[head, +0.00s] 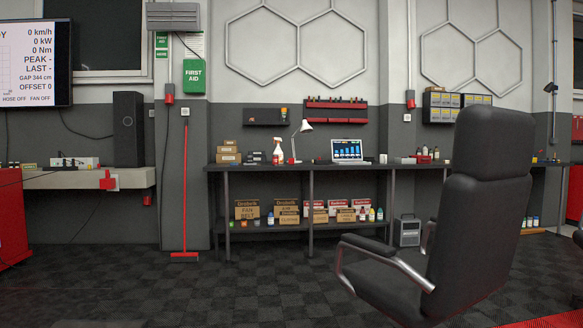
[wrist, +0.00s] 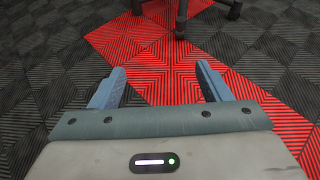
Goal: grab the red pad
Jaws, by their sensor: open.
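I cannot make out a red pad for certain in either view. In the wrist view my gripper (wrist: 160,76) is open, its two blue-grey fingers apart with nothing between them. It points down over the floor, above red ribbed floor tiles (wrist: 150,58). My gripper does not show in the head view. Several small items lie on the long dark workbench (head: 270,168), too small to tell apart fully. They include a white and red spray bottle (head: 278,151), a desk lamp (head: 304,128) and a laptop (head: 347,150).
A black office chair (head: 480,180) stands at the right, in front of the bench. Dark chair or stand legs (wrist: 181,16) show at the top of the wrist view. A red broom (head: 185,190) leans on the wall. The floor at centre left is clear.

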